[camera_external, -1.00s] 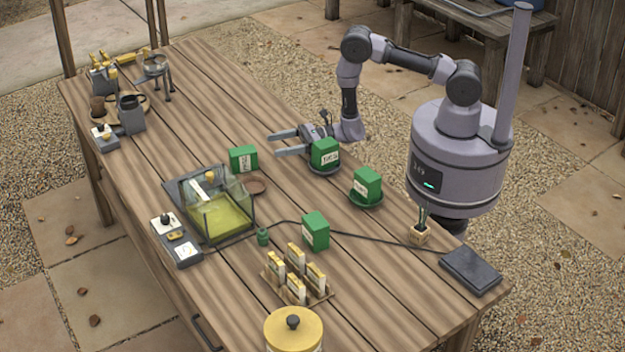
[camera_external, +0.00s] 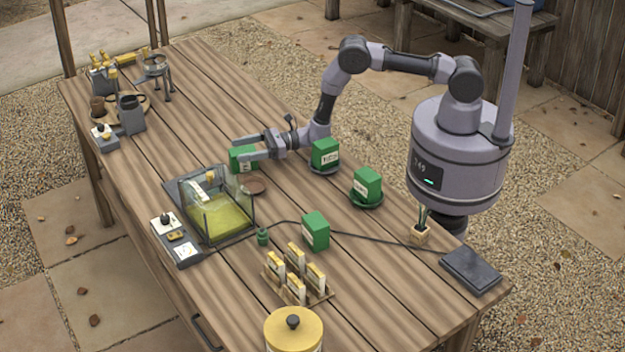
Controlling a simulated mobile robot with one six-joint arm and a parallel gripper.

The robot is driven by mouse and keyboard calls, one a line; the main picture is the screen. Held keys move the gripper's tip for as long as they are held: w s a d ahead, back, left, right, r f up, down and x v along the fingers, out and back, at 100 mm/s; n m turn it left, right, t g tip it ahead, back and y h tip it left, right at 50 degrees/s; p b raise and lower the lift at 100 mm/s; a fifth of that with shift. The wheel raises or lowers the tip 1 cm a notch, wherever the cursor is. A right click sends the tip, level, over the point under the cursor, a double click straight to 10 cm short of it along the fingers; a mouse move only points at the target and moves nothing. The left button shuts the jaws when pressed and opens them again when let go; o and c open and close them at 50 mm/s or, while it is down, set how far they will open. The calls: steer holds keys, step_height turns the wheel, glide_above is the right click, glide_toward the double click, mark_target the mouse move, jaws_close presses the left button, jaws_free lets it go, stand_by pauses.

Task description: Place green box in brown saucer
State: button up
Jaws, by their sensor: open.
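A green box (camera_external: 240,163) with a white label stands on the table near the glass case. My gripper (camera_external: 246,147) is open, with its fingers at this box; one finger passes in front of its upper part, and I cannot tell if they touch it. The small brown saucer (camera_external: 254,187) lies empty just in front of this box. Another green box (camera_external: 325,153) stands on a dark saucer (camera_external: 325,170), and a third green box (camera_external: 367,185) on another dark saucer (camera_external: 366,203). One more green box (camera_external: 316,232) stands directly on the table.
A glass case (camera_external: 218,212) with yellow-green contents stands left of the brown saucer. A black cable (camera_external: 350,235) runs to a dark flat pad (camera_external: 470,270). Seed packets in a rack (camera_external: 297,275) and a yellow tin (camera_external: 294,330) stand at the front. The table's back middle is clear.

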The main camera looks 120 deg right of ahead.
mark_target(234, 152)
steer(key=x, duration=0.3)
steer(key=shift+w+f+b, duration=0.2)
steer(key=shift+b, duration=0.2)
jaws_close()
step_height(234, 152, up, 10)
steer(key=p, duration=0.4)
steer(key=shift+a+r, duration=0.1)
steer(key=shift+r, duration=0.05)
steer(key=s+a+r+n+y, duration=0.1)
steer(key=a+r, duration=0.3)
steer(key=a, duration=0.8)
steer(key=s+a+r+n+y+b, duration=0.1)
steer(key=s+a+r, duration=0.3)
steer(key=a, duration=0.8)
steer(key=s+a+r+n+y, duration=0.1)
steer(key=a+r, duration=0.4)
steer(key=a, duration=0.7)
steer(key=shift+s+a+t+y+b, duration=0.35)
steer(key=shift+s+y, duration=0.3)
steer(key=shift+y, duration=0.35)
